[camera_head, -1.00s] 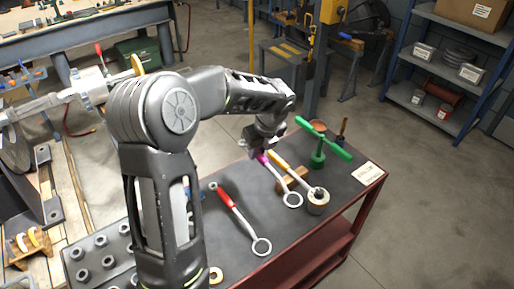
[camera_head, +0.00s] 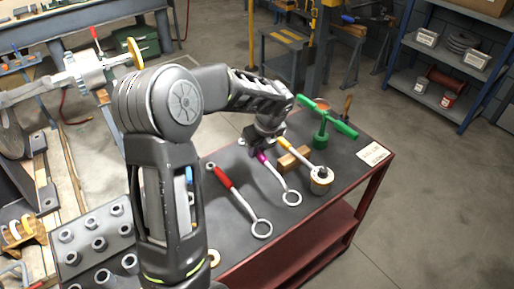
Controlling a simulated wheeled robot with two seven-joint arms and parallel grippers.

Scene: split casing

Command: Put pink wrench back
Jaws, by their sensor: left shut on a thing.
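The pink wrench (camera_head: 273,171) has a pink-magenta handle and a silver ring end that points to the front right. It is over the dark top of the red cart (camera_head: 232,246). My left gripper (camera_head: 261,147) is shut on the handle end of the pink wrench, and its fingertips are partly hidden by the wrist. I cannot tell whether the ring end touches the cart top. My right gripper is not in view.
A red-handled wrench (camera_head: 239,200) lies left of the pink one. A yellow-handled tool (camera_head: 299,157) rests by a wooden block (camera_head: 291,162) to the right. A green T-handled tool (camera_head: 322,133) stands behind. A white label (camera_head: 374,153) lies at the right corner.

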